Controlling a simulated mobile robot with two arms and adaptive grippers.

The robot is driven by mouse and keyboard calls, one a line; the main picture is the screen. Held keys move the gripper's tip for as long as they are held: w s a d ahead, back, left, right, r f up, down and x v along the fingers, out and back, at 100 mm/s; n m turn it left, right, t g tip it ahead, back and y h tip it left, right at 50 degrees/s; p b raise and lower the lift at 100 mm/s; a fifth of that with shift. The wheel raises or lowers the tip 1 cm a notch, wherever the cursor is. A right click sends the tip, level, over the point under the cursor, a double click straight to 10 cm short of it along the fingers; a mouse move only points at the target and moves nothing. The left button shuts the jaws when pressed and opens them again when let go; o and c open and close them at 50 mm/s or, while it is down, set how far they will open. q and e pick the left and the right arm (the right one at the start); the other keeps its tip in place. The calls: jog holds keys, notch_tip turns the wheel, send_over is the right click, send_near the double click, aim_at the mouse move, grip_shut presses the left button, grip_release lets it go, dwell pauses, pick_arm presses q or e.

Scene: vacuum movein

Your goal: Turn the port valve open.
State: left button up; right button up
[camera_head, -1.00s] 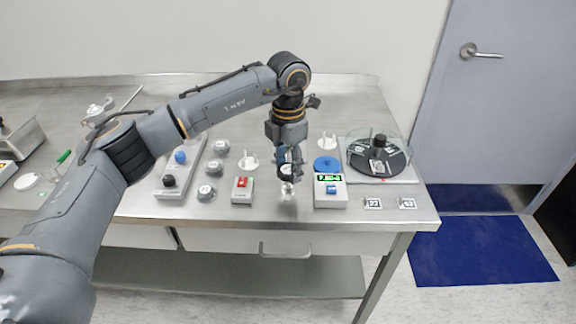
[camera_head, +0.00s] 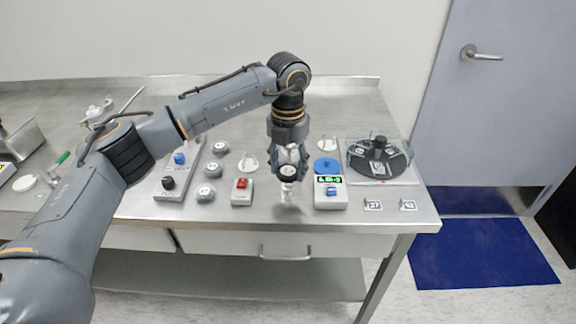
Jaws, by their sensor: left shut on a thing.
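My left gripper (camera_head: 287,178) points straight down over the front middle of the steel bench. It is shut on the port valve, a small pale silvery fitting (camera_head: 287,190) whose lower part shows just below the fingertips. The fingers and wrist hide most of the valve, so I cannot tell how far its handle is turned. My right gripper is not in view.
A red-button box (camera_head: 242,190), several grey knobs and a panel with blue and black knobs (camera_head: 178,175) stand to the left. A blue disc (camera_head: 326,165) and a clear-covered black rotor (camera_head: 379,160) are to the right.

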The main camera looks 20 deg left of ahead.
aim_at(288, 170)
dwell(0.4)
pick_arm(q)
jog(key=o, duration=1.2)
jog(key=shift+c, duration=0.2)
notch_tip(288, 170, up, 12)
